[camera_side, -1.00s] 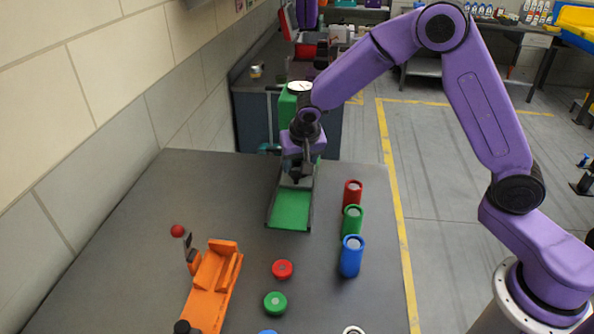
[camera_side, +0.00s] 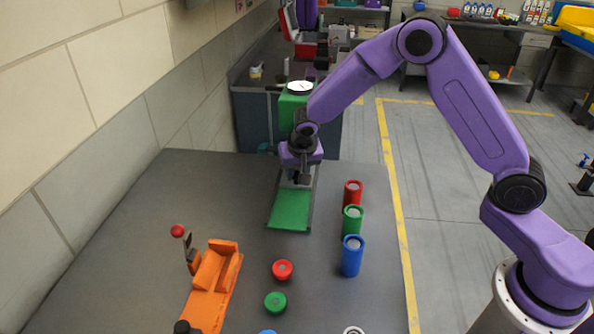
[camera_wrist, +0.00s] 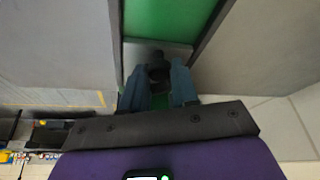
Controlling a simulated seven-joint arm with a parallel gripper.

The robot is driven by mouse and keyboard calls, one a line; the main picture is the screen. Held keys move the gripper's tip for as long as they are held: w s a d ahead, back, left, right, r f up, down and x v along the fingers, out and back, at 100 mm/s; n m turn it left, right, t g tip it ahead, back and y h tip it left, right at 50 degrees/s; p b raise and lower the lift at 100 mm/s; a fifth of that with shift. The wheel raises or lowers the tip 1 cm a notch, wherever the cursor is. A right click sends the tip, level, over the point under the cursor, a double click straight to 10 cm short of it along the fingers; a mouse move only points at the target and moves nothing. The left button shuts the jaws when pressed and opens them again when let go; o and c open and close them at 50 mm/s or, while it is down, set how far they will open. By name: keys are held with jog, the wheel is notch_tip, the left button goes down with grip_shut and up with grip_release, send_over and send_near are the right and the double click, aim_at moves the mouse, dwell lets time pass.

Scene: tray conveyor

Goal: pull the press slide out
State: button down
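The green press (camera_side: 292,112) stands at the far end of the table. Its green bed (camera_side: 290,210) runs toward the camera between dark side rails. The slide is a grey plate (camera_wrist: 150,54) with a dark round knob (camera_wrist: 158,72), seen across the bed in the wrist view. My gripper (camera_side: 297,182) points down over the bed close in front of the press. In the wrist view my gripper's two fingers (camera_wrist: 159,78) are apart, one on each side of the knob. A narrow gap seems to show around the knob. In the side view my gripper hides most of the knob.
Red (camera_side: 353,193), green (camera_side: 353,219) and blue (camera_side: 352,257) cylinders stand right of the bed. Red (camera_side: 282,270) and green (camera_side: 275,302) round pieces lie nearer. An orange fixture (camera_side: 212,285) with a red-balled lever is at front left. Table left of the bed is clear.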

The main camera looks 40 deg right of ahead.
jog(key=s+a, duration=0.9)
jog(key=c, duration=0.9)
grip_release()
jog(key=shift+o, duration=0.2)
jog(key=shift+r, duration=0.1)
jog(key=v, duration=1.7)
jog(key=shift+s, duration=0.15)
